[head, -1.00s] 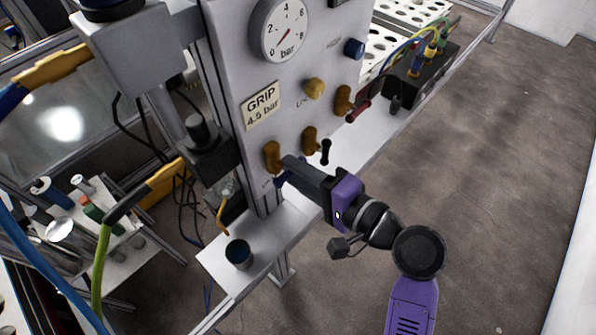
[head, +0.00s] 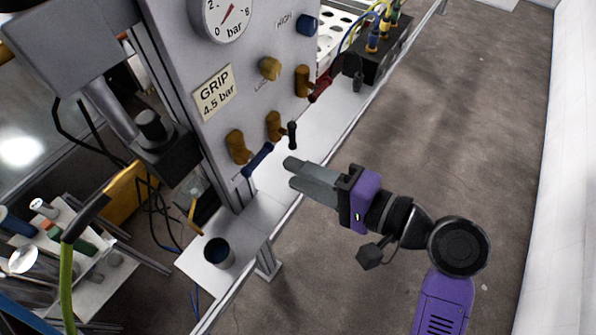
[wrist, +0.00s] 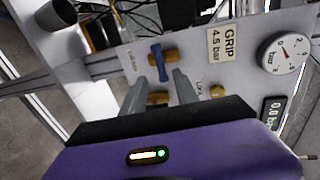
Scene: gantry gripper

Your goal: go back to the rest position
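My gripper (head: 290,172), with a purple body and grey fingers, is in front of the lower part of the grey valve panel (head: 215,130). Its two fingers stand apart with nothing between them, as the wrist view (wrist: 160,77) shows. The nearest valve is brass (head: 237,147) with a blue lever (head: 258,160). In the head view a gap separates this lever from my fingertips. In the wrist view the blue lever (wrist: 156,63) lies beyond and between the fingertips.
A middle valve has a black lever (head: 292,134); a third has a red lever (head: 320,88). A gauge (head: 222,15) and GRIP label (head: 213,91) are above. A dark cup (head: 219,252) stands on the ledge. The floor (head: 440,130) to the right is clear.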

